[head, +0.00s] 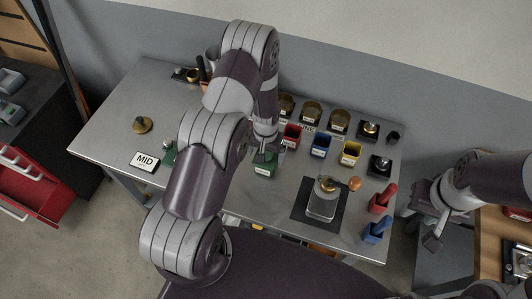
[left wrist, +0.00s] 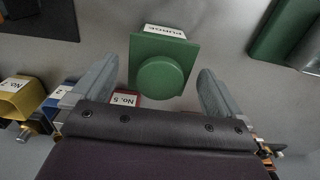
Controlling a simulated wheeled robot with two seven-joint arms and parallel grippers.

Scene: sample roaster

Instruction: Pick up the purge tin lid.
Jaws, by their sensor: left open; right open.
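The purge tin lid (left wrist: 163,77) is green with a round knob, seen from above in the left wrist view, beside a white PURGE label (left wrist: 165,32). In the head view, the green purge tin (head: 264,171) is partly hidden by my left gripper (head: 266,150). In the left wrist view, the fingers of my left gripper (left wrist: 158,88) are open, one on each side of the lid, with nothing held. I cannot tell the height gap. My right gripper (head: 433,228) is open and empty, off the table's right edge.
A red tin (head: 291,135), blue tin (head: 320,145) and yellow tin (head: 350,153) stand close to the right of the purge tin. A scale with a glass vessel (head: 323,204) is at front right.

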